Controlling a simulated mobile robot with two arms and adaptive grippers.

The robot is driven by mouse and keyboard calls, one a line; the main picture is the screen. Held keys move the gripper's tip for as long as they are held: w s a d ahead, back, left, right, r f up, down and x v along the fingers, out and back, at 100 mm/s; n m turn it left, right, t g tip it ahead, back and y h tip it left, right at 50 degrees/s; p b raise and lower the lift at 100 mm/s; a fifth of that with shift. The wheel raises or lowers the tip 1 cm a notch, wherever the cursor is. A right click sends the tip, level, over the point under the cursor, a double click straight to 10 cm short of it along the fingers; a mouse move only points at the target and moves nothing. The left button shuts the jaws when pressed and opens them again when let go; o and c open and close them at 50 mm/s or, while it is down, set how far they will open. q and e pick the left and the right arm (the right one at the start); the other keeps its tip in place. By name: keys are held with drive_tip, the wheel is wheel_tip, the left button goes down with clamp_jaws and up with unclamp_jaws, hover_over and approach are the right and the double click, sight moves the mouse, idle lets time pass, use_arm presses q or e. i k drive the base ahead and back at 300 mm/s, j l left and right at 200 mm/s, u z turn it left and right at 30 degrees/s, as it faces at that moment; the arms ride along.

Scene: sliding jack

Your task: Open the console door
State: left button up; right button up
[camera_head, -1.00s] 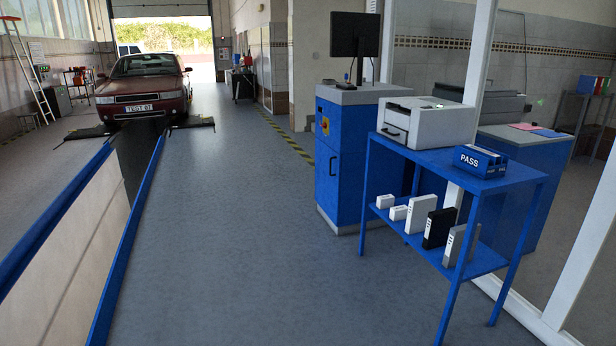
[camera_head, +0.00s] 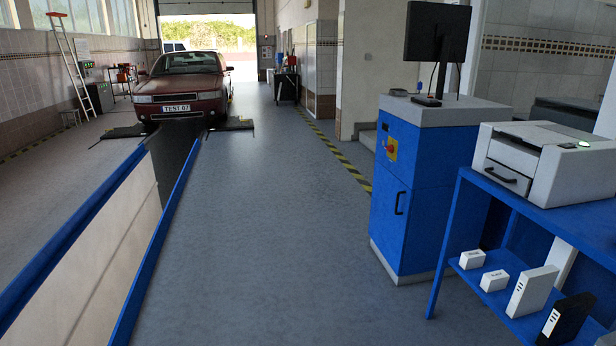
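The blue console (camera_head: 425,165) with a grey top stands right of centre in the head view. Its lower front door (camera_head: 389,220) looks shut and carries a dark vertical handle (camera_head: 400,203). A yellow plate with a red knob (camera_head: 391,149) sits above the door. A black monitor (camera_head: 436,36) stands on top. Neither of my grippers is in view.
A blue table (camera_head: 450,240) with a white printer (camera_head: 550,150) stands right of the console, with white boxes on its lower shelf. Open grey floor (camera_head: 270,220) lies before the console. A blue-edged pit (camera_head: 175,165) runs along the left toward a red car (camera_head: 180,84).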

sight(391, 199)
drive_tip(key=i, duration=1.8)
